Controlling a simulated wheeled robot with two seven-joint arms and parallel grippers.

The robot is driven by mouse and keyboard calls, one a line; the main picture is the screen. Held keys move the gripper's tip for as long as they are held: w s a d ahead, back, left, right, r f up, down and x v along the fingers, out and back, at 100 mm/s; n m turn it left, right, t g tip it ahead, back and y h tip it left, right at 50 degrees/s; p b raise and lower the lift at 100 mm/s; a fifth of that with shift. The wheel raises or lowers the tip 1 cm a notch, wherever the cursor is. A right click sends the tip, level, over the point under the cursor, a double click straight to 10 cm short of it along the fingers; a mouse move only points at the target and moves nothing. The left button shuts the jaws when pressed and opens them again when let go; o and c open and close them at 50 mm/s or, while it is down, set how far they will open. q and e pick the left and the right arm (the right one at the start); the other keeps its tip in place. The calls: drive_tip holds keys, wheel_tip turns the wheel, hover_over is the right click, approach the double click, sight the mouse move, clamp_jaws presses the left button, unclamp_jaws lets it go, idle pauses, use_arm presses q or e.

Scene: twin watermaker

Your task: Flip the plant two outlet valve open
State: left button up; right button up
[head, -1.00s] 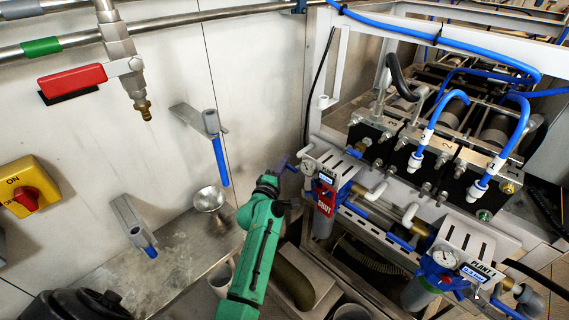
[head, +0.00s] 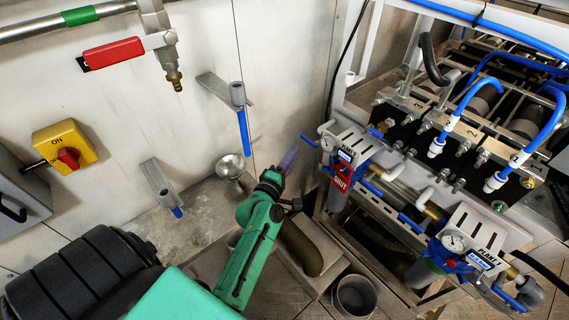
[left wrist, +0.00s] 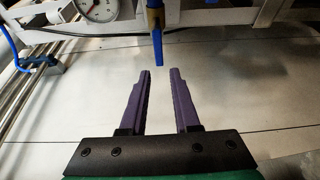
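The plant two unit (head: 348,142) is a white bracket with a gauge and a red SHUT tag (head: 342,178). A small blue valve handle (head: 309,141) sticks out at its left end. My left gripper (head: 291,158), on a green arm, is just left of and below that handle, apart from it. In the left wrist view the purple fingers (left wrist: 160,72) are spread with nothing between them. A blue handle (left wrist: 158,47) on a brass valve hangs straight ahead of the gap, beyond the fingertips. My right gripper is not in view.
The plant one unit (head: 470,242) stands at the right. On the wall are a grey bracket with a long blue handle (head: 243,132), a red-handled valve (head: 112,53) and a yellow switch box (head: 64,147). A metal funnel (head: 230,167) is left of my gripper.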

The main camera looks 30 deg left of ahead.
use_arm(q)
drive_tip(key=s, duration=0.5)
drive_tip(key=shift+s+d, duration=0.15)
drive_tip(key=s+d+f+m+g+h+b, duration=0.1)
drive_tip(key=s+d+f+m+g, duration=0.2)
drive_tip(key=f, duration=0.8)
drive_tip(key=s+f+m+g+h+b, duration=0.1)
drive_tip(key=s+f+m+g, duration=0.25)
drive_tip(key=f, duration=0.75)
drive_tip(key=s+d+f+m+g+h+b, duration=0.15)
drive_tip(key=s+f+m, duration=0.25)
drive_tip(key=f, duration=0.6)
drive_tip(key=s+a+f+m+g+y, duration=0.1)
drive_tip(key=s+f+m+g, duration=0.3)
drive_tip(key=s+f, duration=0.4)
drive_tip(key=s+a+f+m+g+y+b, duration=0.1)
drive_tip(key=s+a+f+m+g, duration=0.3)
drive_tip(key=s, duration=1.4)
wheel_tip(320, 180, down, 5)
drive_tip(key=m, duration=0.3)
drive_tip(key=shift+f+g+b, duration=0.2)
drive_tip(key=shift+g+b, duration=0.1)
drive_tip(key=shift+g, duration=0.1)
